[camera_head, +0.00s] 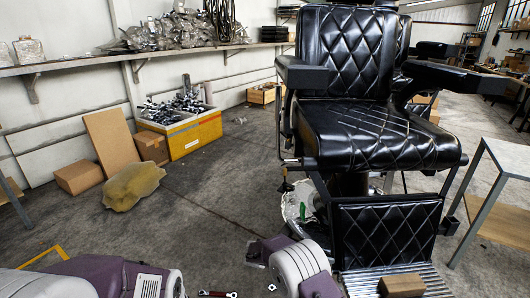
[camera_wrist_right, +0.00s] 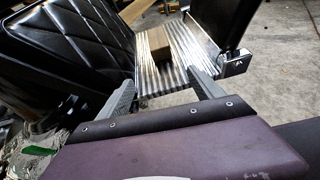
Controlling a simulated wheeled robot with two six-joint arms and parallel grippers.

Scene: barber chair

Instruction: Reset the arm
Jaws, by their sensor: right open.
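The black quilted barber chair (camera_head: 365,125) stands right of centre in the head view. Its armrests are the left one (camera_head: 303,73) and the right one (camera_head: 450,77), which slants outward to the right. My right arm's purple and white links sit low, left of the chair's footrest (camera_head: 385,232). In the right wrist view my right gripper (camera_wrist_right: 162,77) is open, with its two grey fingers apart and nothing between them. It points at the ribbed metal footplate (camera_wrist_right: 178,72). My left arm's purple links show at the lower left; its fingers are out of frame.
A brown block (camera_head: 402,285) lies on the footplate; it also shows in the right wrist view (camera_wrist_right: 158,42). A white bag (camera_head: 298,205) lies by the chair base. A metal-framed table (camera_head: 508,158) stands at right. Boxes (camera_head: 80,177) and a yellow bin (camera_head: 195,135) line the left wall.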

